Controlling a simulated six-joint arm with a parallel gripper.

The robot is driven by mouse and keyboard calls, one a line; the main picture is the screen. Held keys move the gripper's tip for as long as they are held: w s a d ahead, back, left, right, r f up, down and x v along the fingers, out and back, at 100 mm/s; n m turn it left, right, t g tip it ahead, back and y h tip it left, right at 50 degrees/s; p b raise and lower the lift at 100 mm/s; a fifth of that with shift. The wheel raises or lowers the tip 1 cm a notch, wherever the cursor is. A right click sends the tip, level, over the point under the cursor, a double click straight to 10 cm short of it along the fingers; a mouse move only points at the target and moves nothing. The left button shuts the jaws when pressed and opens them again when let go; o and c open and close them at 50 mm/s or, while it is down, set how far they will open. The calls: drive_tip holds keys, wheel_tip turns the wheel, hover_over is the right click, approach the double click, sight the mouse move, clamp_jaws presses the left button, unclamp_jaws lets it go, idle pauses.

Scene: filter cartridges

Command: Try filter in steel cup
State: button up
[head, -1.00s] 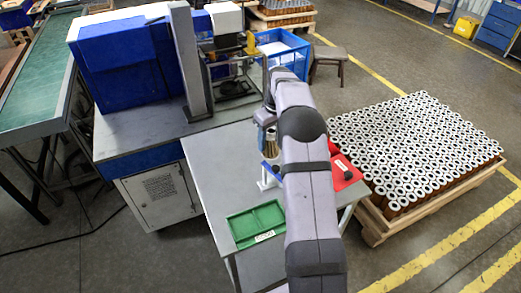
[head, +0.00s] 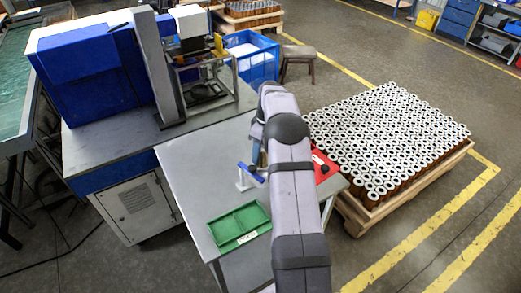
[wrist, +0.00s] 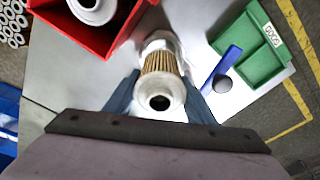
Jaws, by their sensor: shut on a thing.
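My gripper (wrist: 160,104) is shut on a filter (wrist: 162,62), a cylinder with tan pleats and a pale end cap with a dark centre hole. One blue finger is on each side of it. A shiny steel rim, apparently the steel cup (wrist: 158,40), shows at the filter's far end in the wrist view. I cannot tell whether the filter is inside it or just above it. In the head view my arm hides the filter, the cup and most of the gripper. A blue lever (head: 252,173) on a pale stand is beside them; it also shows in the wrist view (wrist: 222,68).
A green tray (head: 240,224) marked GOOD lies at the table's front. A red bin (wrist: 72,30) holding a pale cylinder is on the other side. A pallet of filters (head: 385,140) stands right; a blue machine (head: 95,70) stands left. The table's left part is clear.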

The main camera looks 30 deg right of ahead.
drive_tip(key=shift+f+b, duration=0.8)
drive_tip(key=shift+f, duration=0.65)
drive_tip(key=shift+f, duration=0.5)
idle(0.8)
drive_tip(key=o, duration=1.6)
drive_tip(key=shift+c, duration=0.2)
drive_tip(key=shift+r, duration=0.15)
drive_tip(key=shift+r+p, duration=0.5)
drive_tip(key=shift+r, duration=0.35)
drive_tip(key=shift+r, duration=0.15)
drive_tip(key=shift+r+p, duration=2.3)
drive_tip(key=shift+r, duration=0.85)
